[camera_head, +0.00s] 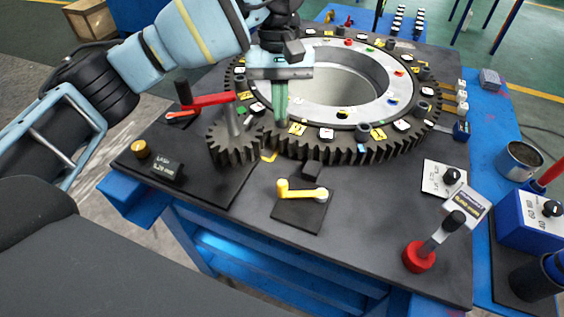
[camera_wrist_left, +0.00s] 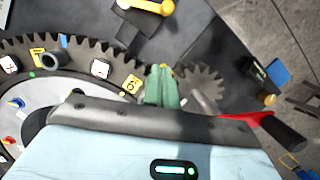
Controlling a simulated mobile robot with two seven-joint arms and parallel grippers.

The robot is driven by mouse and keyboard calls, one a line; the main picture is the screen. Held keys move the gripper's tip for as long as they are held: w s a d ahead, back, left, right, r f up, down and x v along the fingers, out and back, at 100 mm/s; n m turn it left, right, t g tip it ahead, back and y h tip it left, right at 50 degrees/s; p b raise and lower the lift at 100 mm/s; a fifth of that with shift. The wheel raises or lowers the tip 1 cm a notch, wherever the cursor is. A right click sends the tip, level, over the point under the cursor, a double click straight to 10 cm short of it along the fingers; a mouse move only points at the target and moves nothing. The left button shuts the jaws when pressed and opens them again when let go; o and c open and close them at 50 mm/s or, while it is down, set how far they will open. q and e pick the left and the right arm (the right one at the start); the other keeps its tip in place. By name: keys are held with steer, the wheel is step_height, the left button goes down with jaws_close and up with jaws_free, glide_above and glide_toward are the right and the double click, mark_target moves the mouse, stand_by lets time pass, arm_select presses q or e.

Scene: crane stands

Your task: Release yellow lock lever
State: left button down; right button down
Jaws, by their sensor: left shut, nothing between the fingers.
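The yellow lock lever (camera_head: 303,192) lies on a small black plate (camera_head: 298,214) fixed near the front of the dark table, in front of the large ring gear. It also shows at the top of the left wrist view (camera_wrist_left: 150,6), partly cut off by the frame. My left gripper (camera_head: 279,120) points down with its green fingers together and nothing between them. It is over the near left rim of the ring gear, behind the lever and apart from it. In the left wrist view the fingers (camera_wrist_left: 162,84) show in front of the gear teeth. My right gripper is out of view.
The large toothed ring (camera_head: 384,133) carries several coloured tags. A small gear (camera_head: 232,148) with a red-armed crank (camera_head: 210,101) stands left of my gripper. A red-based lever (camera_head: 420,256) stands at front right. The dark surface around the lever's plate is mostly clear.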

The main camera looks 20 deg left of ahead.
arm_select(q)
steer(key=shift+f, duration=0.1)
